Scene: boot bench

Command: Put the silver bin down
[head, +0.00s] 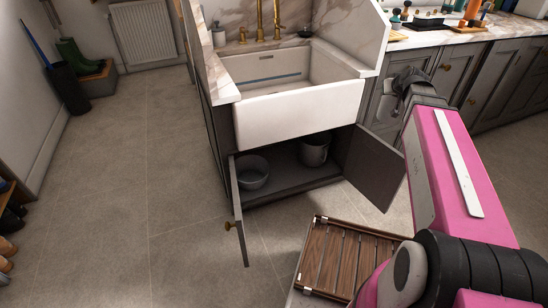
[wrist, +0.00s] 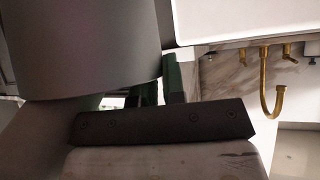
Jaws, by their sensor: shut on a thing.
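In the wrist view a large smooth grey cylinder, which I take for the silver bin (wrist: 80,45), fills the upper left, close in front of my gripper (wrist: 162,90). My gripper is shut on it; the contact is mostly hidden behind the bin and the dark gripper body. In the head view my pink arm reaches up on the right, and its grey wrist end (head: 412,80) is in front of the cabinets right of the sink. I cannot make out the held bin clearly there.
The white sink (head: 300,113) stands above an open cupboard holding a grey bowl (head: 252,173) and a grey bucket-like container (head: 314,151). Its left door (head: 238,205) and right door (head: 372,165) stick out. A slatted wooden rack (head: 345,255) is low in front.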

